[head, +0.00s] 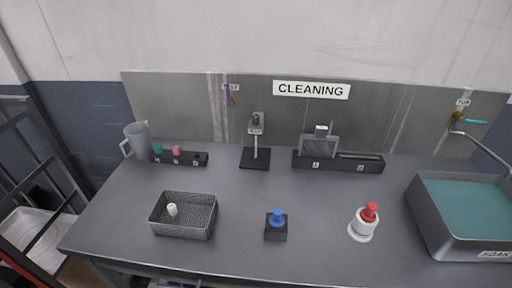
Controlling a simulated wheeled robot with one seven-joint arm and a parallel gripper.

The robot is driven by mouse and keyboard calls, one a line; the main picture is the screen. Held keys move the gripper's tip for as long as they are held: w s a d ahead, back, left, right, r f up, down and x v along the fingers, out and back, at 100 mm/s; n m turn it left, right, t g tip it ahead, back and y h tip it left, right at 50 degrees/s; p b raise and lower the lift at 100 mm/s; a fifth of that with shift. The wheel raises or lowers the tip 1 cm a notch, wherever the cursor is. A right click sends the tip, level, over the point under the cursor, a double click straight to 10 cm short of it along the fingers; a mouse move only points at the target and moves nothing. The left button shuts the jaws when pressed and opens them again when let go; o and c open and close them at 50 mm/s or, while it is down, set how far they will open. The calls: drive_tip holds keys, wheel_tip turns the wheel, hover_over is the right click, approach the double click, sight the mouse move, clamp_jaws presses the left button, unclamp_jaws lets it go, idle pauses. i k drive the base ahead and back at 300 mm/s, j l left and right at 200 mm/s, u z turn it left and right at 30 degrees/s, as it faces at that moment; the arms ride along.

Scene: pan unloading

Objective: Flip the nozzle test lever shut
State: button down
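Two small wall levers show on the backsplash, and their labels are too small to read. A purple lever (228,94) stands roughly upright left of centre, with a small brass-coloured part (233,101) beside it. A teal lever (476,121) lies nearly level at the far right, beside a brass-coloured fitting (457,116) above a grey spout (482,144). I cannot tell for sure which one is the nozzle test lever. My gripper is not in view, and nothing touches either lever.
A grey basin (427,217) of teal liquid marked SOAK stands right. A black stand (255,158), rack (370,165) and jug (137,140) line the back. Mid-table is clear.

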sight(229, 103)
drive_tip(key=i+j+u, duration=0.2)
drive_tip(key=i, duration=0.25)
drive_tip(key=i+j+u, duration=0.15)
drive_tip(key=i+j, duration=0.15)
drive_tip(key=i, duration=0.15)
